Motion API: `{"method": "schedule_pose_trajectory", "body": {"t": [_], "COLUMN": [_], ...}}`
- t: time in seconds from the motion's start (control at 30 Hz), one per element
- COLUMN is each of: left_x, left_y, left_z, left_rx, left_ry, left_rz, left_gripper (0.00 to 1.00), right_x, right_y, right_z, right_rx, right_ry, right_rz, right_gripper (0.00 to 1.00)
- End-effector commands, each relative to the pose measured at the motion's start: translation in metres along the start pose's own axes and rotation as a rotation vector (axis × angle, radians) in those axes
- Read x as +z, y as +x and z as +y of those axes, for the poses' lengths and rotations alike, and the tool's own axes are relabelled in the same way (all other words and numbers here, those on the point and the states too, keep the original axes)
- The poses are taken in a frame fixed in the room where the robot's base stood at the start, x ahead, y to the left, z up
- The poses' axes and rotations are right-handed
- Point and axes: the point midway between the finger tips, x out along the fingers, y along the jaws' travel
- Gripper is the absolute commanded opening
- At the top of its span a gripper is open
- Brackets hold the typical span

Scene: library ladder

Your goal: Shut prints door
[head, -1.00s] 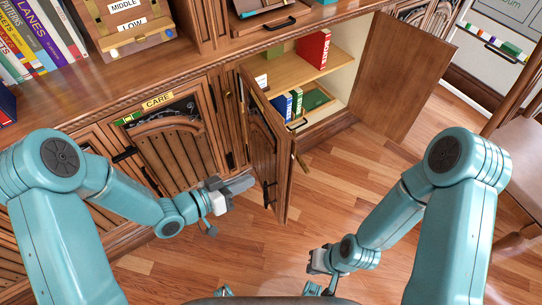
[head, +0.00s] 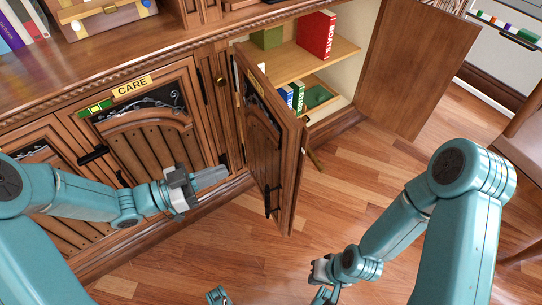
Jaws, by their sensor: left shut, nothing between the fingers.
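A cabinet stands open with two doors swung out. Its left door (head: 272,150) is wooden, with a dark handle and a yellow label (head: 256,75) too oblique to read. Its right door (head: 402,75) stands wide open with its plain inner face showing. I cannot read which one is the prints door. My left gripper (head: 212,178) is shut and empty, in front of the CARE door, to the left of the open left door and apart from it. My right gripper (head: 318,272) is low near the floor, right of the left door's bottom edge; its jaws are too small to judge.
Inside the cabinet are a red book (head: 316,36), a green box (head: 267,38) and smaller books (head: 292,96). The CARE door (head: 150,120) is shut on the left. A chair (head: 522,145) stands at the right. The wooden floor (head: 350,175) between the open doors is clear.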

Motion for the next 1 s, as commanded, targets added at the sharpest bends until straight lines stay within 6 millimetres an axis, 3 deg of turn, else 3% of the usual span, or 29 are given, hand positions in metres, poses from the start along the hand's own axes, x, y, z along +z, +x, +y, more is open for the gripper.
{"method": "schedule_pose_trajectory", "body": {"t": [0.17,0.6,0.8,1.0], "left_x": [0.002,0.003,0.001,0.001], "left_y": [0.022,0.115,0.136,0.142], "left_z": [0.001,-0.001,-0.003,-0.003], "left_rx": [0.006,0.007,0.004,0.003], "left_ry": [0.001,0.000,-0.001,-0.001], "left_rz": [0.000,0.000,0.000,-0.001], "left_gripper": [0.00,0.00,0.00,0.00], "right_x": [0.000,-0.001,-0.001,-0.001], "right_y": [0.005,0.021,0.024,0.025], "right_z": [0.002,0.007,0.009,0.009], "right_rx": [0.000,0.000,0.000,0.000], "right_ry": [0.000,0.000,0.000,0.000], "right_rz": [0.001,0.000,0.000,0.000], "right_gripper": [0.00,0.00,0.00,0.00]}}
